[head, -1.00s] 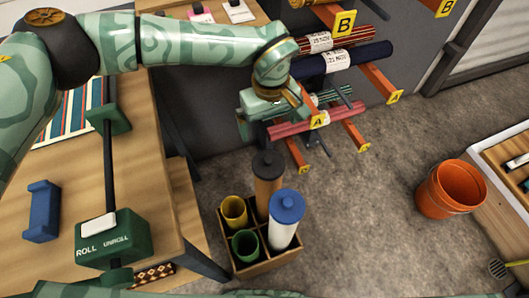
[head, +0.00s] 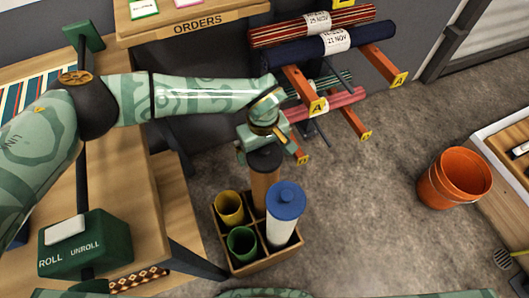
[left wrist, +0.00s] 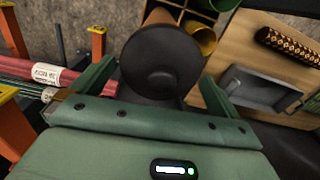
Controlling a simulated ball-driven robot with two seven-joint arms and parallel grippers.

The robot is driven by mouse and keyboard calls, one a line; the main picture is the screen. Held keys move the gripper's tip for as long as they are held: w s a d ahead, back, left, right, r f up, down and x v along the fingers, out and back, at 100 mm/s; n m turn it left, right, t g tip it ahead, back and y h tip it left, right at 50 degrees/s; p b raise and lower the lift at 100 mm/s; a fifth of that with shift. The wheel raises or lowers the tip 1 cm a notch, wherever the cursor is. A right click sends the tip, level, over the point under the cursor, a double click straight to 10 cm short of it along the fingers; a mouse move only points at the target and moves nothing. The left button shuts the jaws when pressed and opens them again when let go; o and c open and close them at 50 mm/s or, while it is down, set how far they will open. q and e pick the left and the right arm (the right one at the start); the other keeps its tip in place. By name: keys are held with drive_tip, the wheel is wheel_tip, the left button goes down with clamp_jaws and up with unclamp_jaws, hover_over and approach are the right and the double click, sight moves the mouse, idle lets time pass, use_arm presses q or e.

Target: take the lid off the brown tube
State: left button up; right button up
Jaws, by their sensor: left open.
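The brown tube (head: 266,190) stands upright in a back compartment of a divided wooden crate (head: 262,266). Its dark lid (head: 265,158) is on its top end. In the left wrist view, the round lid (left wrist: 163,60) faces the camera, with a strip of brown tube (left wrist: 160,16) behind it. My left gripper (head: 258,150) is just above the lid and partly covers it in the head view. Its jaws (left wrist: 156,70) are open, one to each side of the lid. Whether they touch it, I cannot tell. My right gripper is not in view.
The crate also holds a white tube with a blue lid (head: 286,200), a yellow tube (head: 229,207) and a green tube (head: 242,243). A rack of rolled rugs (head: 325,104) is close behind my left gripper. A wooden bench stands left. An orange bucket (head: 453,178) stands right.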

use_arm(q)
drive_tip(key=c, duration=0.8)
drive_tip(key=shift+r, duration=0.1)
